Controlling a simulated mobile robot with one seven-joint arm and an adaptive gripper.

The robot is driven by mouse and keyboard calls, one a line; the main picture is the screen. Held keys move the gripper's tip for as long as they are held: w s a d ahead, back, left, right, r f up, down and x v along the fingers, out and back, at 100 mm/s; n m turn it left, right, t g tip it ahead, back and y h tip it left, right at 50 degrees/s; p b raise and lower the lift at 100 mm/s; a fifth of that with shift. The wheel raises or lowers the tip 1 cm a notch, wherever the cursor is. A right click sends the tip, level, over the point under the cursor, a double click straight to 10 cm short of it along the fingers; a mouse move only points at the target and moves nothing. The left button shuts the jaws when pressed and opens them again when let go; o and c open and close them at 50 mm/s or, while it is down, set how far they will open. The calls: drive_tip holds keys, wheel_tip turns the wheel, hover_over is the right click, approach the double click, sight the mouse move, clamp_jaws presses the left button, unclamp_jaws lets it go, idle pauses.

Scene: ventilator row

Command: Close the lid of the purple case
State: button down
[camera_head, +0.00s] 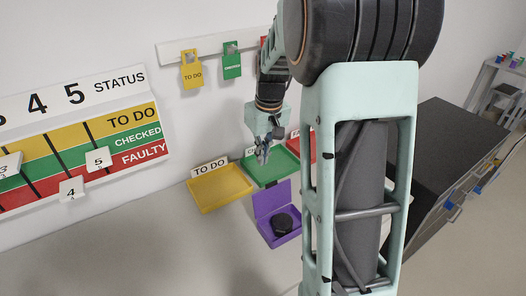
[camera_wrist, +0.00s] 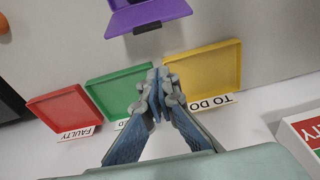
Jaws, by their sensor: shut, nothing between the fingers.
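The purple case (camera_head: 278,230) stands open on the table in front of the trays, with its lid raised at the back.
A yellow tray (camera_head: 222,204), a green tray (camera_head: 270,180) and a red tray (camera_wrist: 60,108) stand in a row by the wall. A status board (camera_head: 80,140) and hanging tags (camera_head: 191,72) are on the wall. The table left of the case is clear. My arm hides part of the right side.

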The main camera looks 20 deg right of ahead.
sight(273, 197)
drive_tip(key=s+f, duration=0.2)
drive_tip(key=f, duration=0.1)
drive_tip(key=s+f, duration=0.1)
drive_tip(key=f, duration=0.1)
drive_tip(key=shift+d+p, duration=0.25)
drive_tip(key=shift+p, duration=0.05)
drive_tip(key=shift+b, duration=0.6)
